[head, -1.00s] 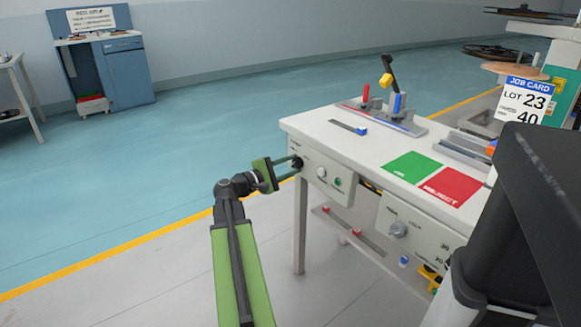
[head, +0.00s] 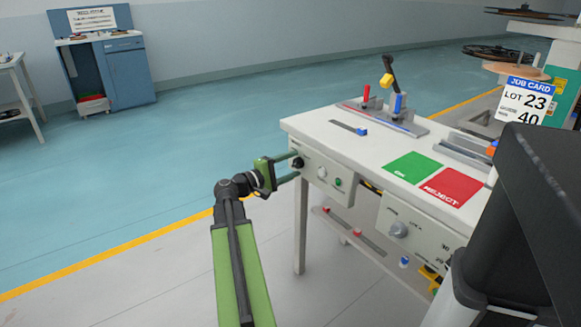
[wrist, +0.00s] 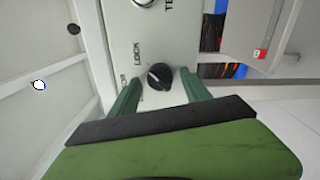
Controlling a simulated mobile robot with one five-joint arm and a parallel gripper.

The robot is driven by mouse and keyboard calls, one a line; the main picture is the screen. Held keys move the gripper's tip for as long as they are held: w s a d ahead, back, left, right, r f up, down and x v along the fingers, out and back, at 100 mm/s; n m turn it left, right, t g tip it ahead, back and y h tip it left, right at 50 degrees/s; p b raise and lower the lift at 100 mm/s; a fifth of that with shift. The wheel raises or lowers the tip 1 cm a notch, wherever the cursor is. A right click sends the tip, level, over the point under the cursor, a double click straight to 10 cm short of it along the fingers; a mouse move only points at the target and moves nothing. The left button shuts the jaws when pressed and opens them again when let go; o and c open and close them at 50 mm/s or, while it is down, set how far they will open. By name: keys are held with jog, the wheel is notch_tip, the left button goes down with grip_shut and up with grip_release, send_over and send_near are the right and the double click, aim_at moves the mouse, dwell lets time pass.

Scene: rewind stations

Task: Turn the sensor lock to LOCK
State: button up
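The sensor lock is a round black knob (wrist: 160,76) on a pale panel, with the word LOCK printed beside it in the wrist view. Another label by the left finger is partly hidden. A light mark shows on the knob, but I cannot tell exactly which way it points. My gripper (wrist: 159,80) is open, one green finger on each side of the knob, with a visible gap on both sides. In the head view my gripper (head: 296,166) reaches the left end of the table's front panel, at the knob (head: 298,163).
The white table (head: 335,155) carries a green mat (head: 412,167), a red REJECT mat (head: 453,187) and a fixture (head: 385,115). A second panel knob (head: 399,229) is farther right. A dark box-like body (head: 525,220) fills the right foreground. Floor left of the table is clear.

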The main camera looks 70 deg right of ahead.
jog(key=v, duration=1.7)
jog(key=shift+a, duration=0.25)
